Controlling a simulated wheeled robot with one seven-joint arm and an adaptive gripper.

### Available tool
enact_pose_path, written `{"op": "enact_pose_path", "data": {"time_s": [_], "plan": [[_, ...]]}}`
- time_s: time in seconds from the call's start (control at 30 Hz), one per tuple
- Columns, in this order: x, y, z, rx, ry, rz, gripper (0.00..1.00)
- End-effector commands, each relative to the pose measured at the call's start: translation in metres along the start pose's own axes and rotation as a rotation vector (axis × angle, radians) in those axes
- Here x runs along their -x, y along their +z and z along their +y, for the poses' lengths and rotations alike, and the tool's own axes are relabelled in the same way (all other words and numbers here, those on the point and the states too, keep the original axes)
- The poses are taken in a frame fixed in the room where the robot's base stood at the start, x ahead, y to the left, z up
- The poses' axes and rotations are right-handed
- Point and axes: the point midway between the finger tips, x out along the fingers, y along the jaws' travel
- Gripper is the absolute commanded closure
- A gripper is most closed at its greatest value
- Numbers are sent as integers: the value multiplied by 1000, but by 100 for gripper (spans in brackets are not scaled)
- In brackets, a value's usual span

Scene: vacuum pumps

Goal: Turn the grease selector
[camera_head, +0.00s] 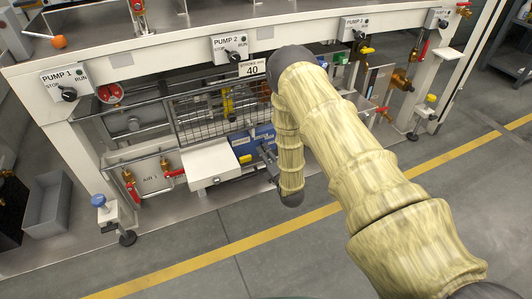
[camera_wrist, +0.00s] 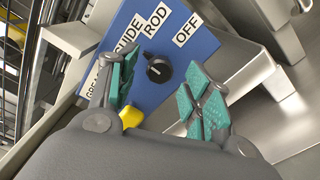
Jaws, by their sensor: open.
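The grease selector is a small round black knob (camera_wrist: 159,69) on the sloped face of a blue box (camera_wrist: 185,65) in the wrist view. White labels above it read GUIDE (camera_wrist: 128,35), ROD (camera_wrist: 156,21) and OFF (camera_wrist: 187,30); another at the left is partly hidden by a finger. My gripper (camera_wrist: 163,84) is open, with its teal-padded fingers on either side of the knob and apart from it. In the head view the blue box (camera_head: 263,135) is partly seen, my gripper (camera_head: 268,152) is in front of it, and the knob cannot be made out.
A yellow part (camera_wrist: 131,117) is beside the left finger. Metal brackets (camera_wrist: 285,40) stand right of the box. In the head view a wire guard (camera_head: 205,122) and a white box (camera_head: 212,163) are left of my arm, under the bench's pump switches (camera_head: 229,47).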

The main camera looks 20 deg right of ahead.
Motion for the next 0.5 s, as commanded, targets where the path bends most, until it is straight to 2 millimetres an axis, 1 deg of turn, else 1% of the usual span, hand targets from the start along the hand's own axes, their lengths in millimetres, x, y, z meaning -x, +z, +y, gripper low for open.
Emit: {"op": "enact_pose_path", "data": {"time_s": [0.5], "plan": [[6,0,1,1,-1,1,50]]}}
